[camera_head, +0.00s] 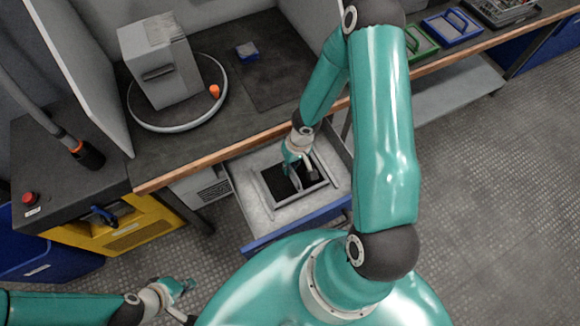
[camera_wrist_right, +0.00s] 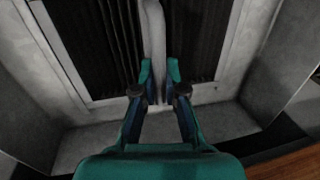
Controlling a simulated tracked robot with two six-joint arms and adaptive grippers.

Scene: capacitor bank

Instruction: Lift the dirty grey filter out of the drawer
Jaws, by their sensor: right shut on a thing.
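The grey filter (camera_head: 275,183) lies in the open drawer (camera_head: 248,207), its dark pleated panels set in a light grey frame. In the right wrist view the pleats (camera_wrist_right: 95,45) show on both sides of a pale central bar (camera_wrist_right: 155,45). My right gripper (camera_head: 295,172) reaches down into the drawer. In the wrist view its fingers (camera_wrist_right: 159,92) are shut on the bar, one on each side. The filter appears to sit flat within the drawer. My left gripper (camera_head: 181,300) is open and empty over the floor at lower left.
A grey box-shaped unit (camera_head: 163,70) stands on a round base (camera_head: 150,122) on the bench. A small blue item (camera_head: 247,51) lies behind. The wooden bench edge (camera_head: 225,155) runs above the drawer.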

